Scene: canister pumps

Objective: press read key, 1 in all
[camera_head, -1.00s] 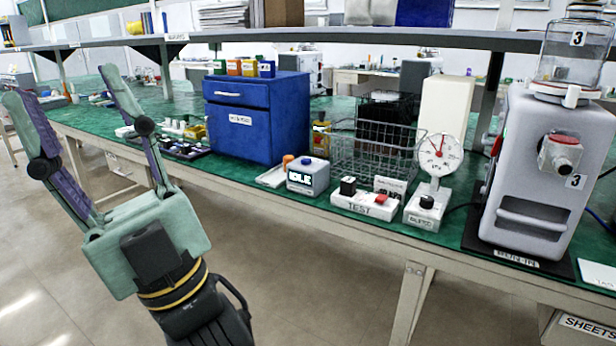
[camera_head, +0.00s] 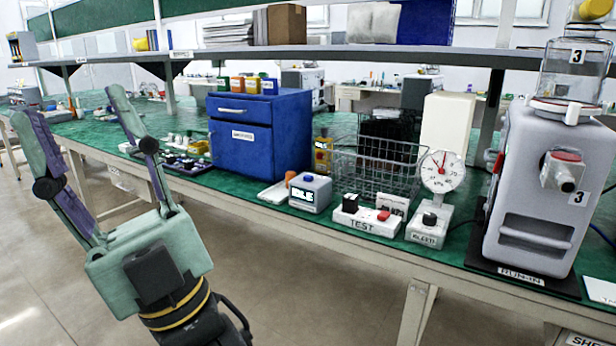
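No key that I can read as "READ" shows. A small grey box (camera_head: 310,195) with a lit "IDLE" display stands near the bench's front edge, with a blue round part (camera_head: 308,178) on top. Right of it is a white TEST box (camera_head: 366,222) with a black knob (camera_head: 350,203) and a red button (camera_head: 383,215). A white BLEED box (camera_head: 428,232) with a black knob stands below a round dial gauge (camera_head: 442,171). My gripper (camera_head: 66,105) is open and empty at the left, in front of the bench and well apart from these boxes.
A blue cabinet (camera_head: 259,135) and a wire basket (camera_head: 375,172) stand behind the boxes. A grey pump (camera_head: 540,190) with a glass canister (camera_head: 573,65) stands at the right. A shelf (camera_head: 330,54) runs above the bench. The floor in front is clear.

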